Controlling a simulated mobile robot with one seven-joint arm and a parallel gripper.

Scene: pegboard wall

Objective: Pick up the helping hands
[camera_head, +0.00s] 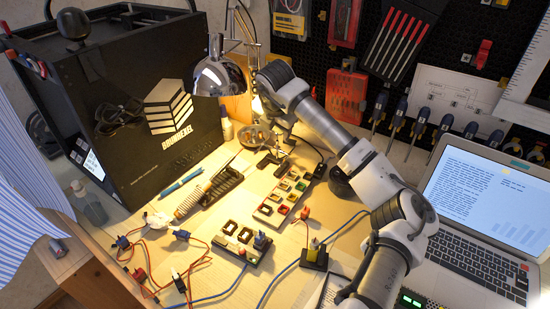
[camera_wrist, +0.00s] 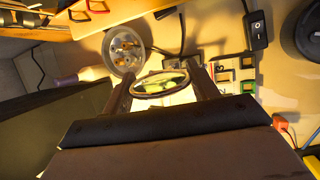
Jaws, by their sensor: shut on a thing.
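The helping hands (camera_head: 271,158) stand on the workbench near the pegboard, with a dark base and thin metal parts, partly hidden by my arm in the head view. Their round magnifier lens (camera_wrist: 160,84) shows in the wrist view between my two fingers. My gripper (camera_wrist: 161,88) is shut on the helping hands, with a finger at each side of the lens. In the head view my gripper (camera_head: 279,122) reaches down beside the lit lamp. The exact contact points are hidden, and I cannot tell whether the base is off the table.
A desk lamp (camera_head: 221,76) and a black box (camera_head: 140,115) stand to the left. A round metal dish (camera_wrist: 125,50) is close by the gripper. A switch block (camera_head: 284,191) lies in front. A laptop (camera_head: 490,220) is at the right; wires clutter the front left.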

